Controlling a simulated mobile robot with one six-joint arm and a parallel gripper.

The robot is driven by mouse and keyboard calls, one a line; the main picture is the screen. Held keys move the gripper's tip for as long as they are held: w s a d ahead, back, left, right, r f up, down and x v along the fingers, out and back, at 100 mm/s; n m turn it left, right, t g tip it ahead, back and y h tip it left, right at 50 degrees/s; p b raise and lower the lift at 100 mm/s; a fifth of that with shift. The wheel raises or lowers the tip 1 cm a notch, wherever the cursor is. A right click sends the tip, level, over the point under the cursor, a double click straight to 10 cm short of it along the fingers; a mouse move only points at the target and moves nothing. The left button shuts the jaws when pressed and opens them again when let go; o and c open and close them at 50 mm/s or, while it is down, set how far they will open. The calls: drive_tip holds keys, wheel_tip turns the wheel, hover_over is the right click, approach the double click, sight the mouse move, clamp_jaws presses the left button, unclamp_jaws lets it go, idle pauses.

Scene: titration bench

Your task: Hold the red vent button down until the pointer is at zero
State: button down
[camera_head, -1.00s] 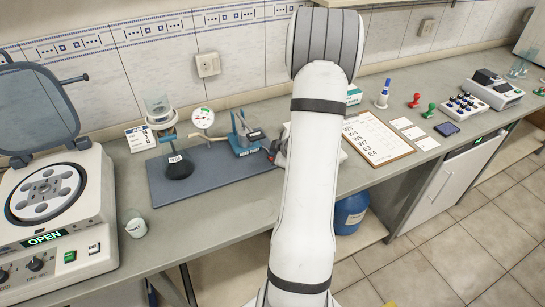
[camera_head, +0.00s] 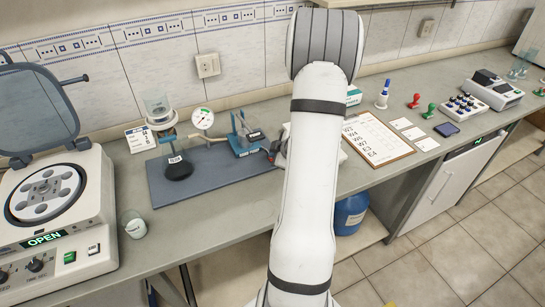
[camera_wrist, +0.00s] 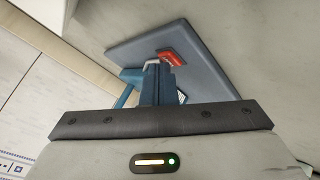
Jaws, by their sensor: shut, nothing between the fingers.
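A small red piece (camera_wrist: 171,57) with pale marking, seemingly the vent button, shows in the wrist view just beyond the tips of my gripper (camera_wrist: 158,70). My gripper is shut and empty; I cannot tell whether it touches the red piece. In the head view my arm hides most of the gripper, and I cannot make out the button. The round gauge (camera_head: 203,118) stands at the back of the blue-grey mat (camera_head: 215,181), left of the blue apparatus (camera_head: 243,137). Its face has a green mark; the pointer is too small to read.
A dark-bottomed flask (camera_head: 178,170) stands on the mat, left of the gauge. A small beaker (camera_head: 135,226) is near the bench's front edge, beside the centrifuge (camera_head: 55,215). A clipboard (camera_head: 378,139) lies right of my arm. The mat's front part is clear.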

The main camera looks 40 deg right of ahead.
drive_tip(key=shift+r, duration=0.1)
drive_tip(key=shift+r+p, duration=0.8)
drive_tip(key=shift+p, duration=0.05)
wheel_tip(320, 180, up, 5)
drive_tip(key=p, duration=0.4)
drive_tip(key=shift+p, duration=0.4)
